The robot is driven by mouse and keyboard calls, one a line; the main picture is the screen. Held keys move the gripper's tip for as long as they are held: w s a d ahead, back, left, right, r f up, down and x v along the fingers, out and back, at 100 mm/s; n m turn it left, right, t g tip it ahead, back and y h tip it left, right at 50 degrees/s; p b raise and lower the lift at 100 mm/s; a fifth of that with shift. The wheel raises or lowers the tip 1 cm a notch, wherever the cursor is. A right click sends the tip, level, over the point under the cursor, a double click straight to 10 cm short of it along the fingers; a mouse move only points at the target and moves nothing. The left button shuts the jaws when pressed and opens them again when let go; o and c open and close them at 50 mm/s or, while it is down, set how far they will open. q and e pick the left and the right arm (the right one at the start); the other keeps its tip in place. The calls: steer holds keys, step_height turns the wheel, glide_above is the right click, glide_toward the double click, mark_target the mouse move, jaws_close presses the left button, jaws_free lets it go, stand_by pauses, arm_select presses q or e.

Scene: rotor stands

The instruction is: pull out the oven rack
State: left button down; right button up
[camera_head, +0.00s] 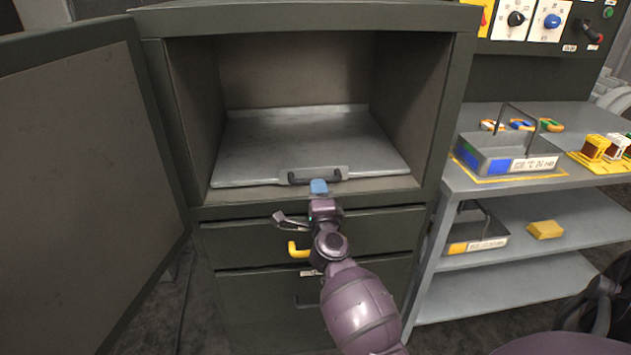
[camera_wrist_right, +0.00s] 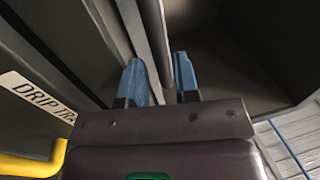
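The oven rack (camera_head: 300,140) is a flat grey metal sheet lying inside the open dark-green cabinet. Its front edge carries a dark bar handle (camera_head: 300,178) near the cabinet's front opening. My right gripper (camera_head: 319,187) is at the right part of this handle, just in front of and below it. In the right wrist view my right gripper (camera_wrist_right: 162,80) has its two blue fingers apart, with a grey edge running between them. I cannot tell whether the fingers touch the handle. My left gripper is not in view.
The cabinet door (camera_head: 75,190) stands open at the left. Below the rack are drawers, one with a yellow handle (camera_head: 298,250), which also shows in the right wrist view (camera_wrist_right: 30,165). A grey shelf table (camera_head: 530,192) with a carrying tray (camera_head: 495,160) stands at the right.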

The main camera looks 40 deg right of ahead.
steer(key=shift+x, duration=2.1)
steer(key=shift+s, duration=0.1)
jaws_close()
